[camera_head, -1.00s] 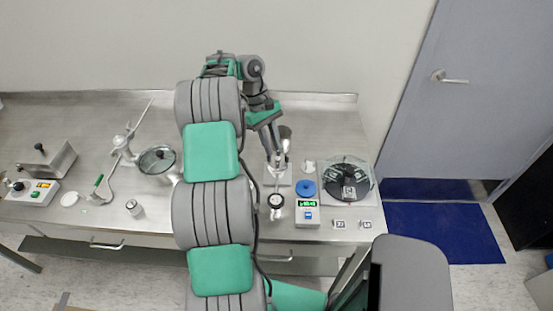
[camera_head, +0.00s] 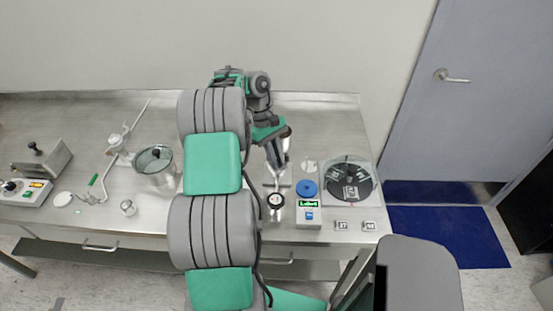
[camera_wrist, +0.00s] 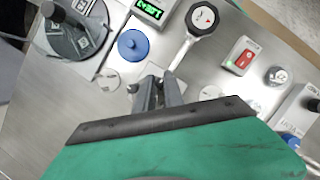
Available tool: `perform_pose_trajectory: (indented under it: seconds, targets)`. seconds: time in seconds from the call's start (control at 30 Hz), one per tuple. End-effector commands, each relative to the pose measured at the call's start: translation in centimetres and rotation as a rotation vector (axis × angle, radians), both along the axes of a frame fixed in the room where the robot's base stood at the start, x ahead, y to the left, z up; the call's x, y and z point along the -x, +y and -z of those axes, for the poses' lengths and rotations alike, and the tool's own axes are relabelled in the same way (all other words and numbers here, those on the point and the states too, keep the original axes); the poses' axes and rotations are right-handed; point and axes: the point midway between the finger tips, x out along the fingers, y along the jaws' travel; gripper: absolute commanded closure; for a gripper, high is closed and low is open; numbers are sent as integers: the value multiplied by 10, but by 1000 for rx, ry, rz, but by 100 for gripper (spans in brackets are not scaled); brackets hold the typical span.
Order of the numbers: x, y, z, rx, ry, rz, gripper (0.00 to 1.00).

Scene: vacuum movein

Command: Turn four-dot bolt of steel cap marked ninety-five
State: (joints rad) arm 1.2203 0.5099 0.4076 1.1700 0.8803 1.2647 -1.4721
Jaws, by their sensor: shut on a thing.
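A wrench-like tool with a round white dial (camera_wrist: 202,19) has a pale shaft (camera_wrist: 181,57) running down to my fingers in the wrist view. My gripper (camera_wrist: 157,90) is shut, apparently on the lower end of this shaft; the contact is partly hidden by the fingers. In the head view the dial (camera_head: 276,199) lies toward the front of the bench. My gripper (camera_head: 277,167) is just behind it, low over a steel plate. Steel parts show under the dial, but I cannot make out a number or dots on any cap or bolt.
A meter with a green display (camera_head: 308,211) and a blue round knob (camera_head: 307,188) stand close on the right, beside a black disc device (camera_head: 349,182). A red switch (camera_wrist: 243,56) shows in the wrist view. A glass-lidded pot (camera_head: 155,164) is left.

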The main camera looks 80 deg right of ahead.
Motion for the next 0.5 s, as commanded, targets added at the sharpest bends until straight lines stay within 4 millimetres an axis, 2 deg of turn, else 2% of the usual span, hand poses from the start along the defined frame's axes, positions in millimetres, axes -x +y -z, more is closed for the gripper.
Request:
perform_pose_trajectory:
  seconds: [0.5]
  targets:
    - [0, 0, -1, 0, 0, 30, 100]
